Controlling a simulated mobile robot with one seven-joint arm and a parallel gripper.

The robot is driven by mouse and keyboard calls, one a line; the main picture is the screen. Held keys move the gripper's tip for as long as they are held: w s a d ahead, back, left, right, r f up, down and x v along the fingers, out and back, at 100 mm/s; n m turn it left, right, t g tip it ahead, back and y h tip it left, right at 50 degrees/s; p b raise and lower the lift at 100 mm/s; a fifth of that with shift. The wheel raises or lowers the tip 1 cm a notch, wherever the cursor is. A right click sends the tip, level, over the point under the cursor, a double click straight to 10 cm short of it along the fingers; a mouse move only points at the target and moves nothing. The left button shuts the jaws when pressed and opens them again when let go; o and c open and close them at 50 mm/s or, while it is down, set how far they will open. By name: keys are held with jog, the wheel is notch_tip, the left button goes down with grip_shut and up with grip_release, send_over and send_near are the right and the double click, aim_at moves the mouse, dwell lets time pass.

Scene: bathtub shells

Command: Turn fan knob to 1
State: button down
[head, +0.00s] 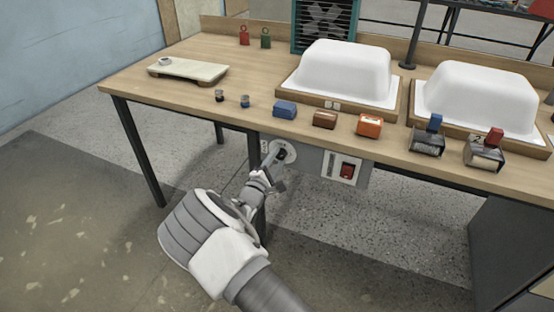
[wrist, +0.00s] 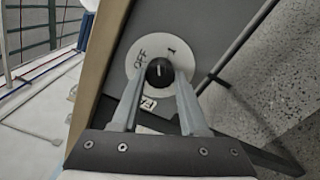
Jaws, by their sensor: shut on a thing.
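The fan knob (wrist: 160,72) is small, round and black with a white pointer line. It sits on a round white dial plate (wrist: 188,58) marked OFF and 1, with another mark partly hidden below. In the wrist view the pointer line appears to point between OFF and 1. My gripper (wrist: 159,78) is shut on the knob, one finger on each side. In the head view my gripper (head: 279,158) reaches the white dial (head: 290,149) on the panel under the bench's front edge and largely covers the knob. A teal-framed fan (head: 325,24) stands at the back of the bench.
A red rocker switch (head: 347,171) is on the panel right of the dial. Several small blocks, including a blue one (head: 285,109), line the bench edge above. White tub shells (head: 345,75) stand behind them. A dark table leg (head: 138,152) stands left; the floor in front is clear.

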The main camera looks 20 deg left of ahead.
jog(key=m+b, duration=0.1)
jog(key=m, duration=0.2)
jog(key=shift+f+m, duration=0.1)
jog(key=shift+m, duration=0.2)
jog(key=shift+m+b, duration=0.85)
jog(key=shift+m, duration=0.85)
jog(key=shift+c, duration=2.1)
grip_release()
jog(key=s+a+p, duration=0.1)
jog(key=s+p, duration=0.2)
jog(key=s, duration=1.4)
jog(key=shift+s+a+p, duration=0.2)
jog(key=shift+s+p, duration=0.05)
jog(key=shift+p, duration=0.1)
jog(key=shift+w+r, duration=0.1)
jog(key=shift+r, duration=0.1)
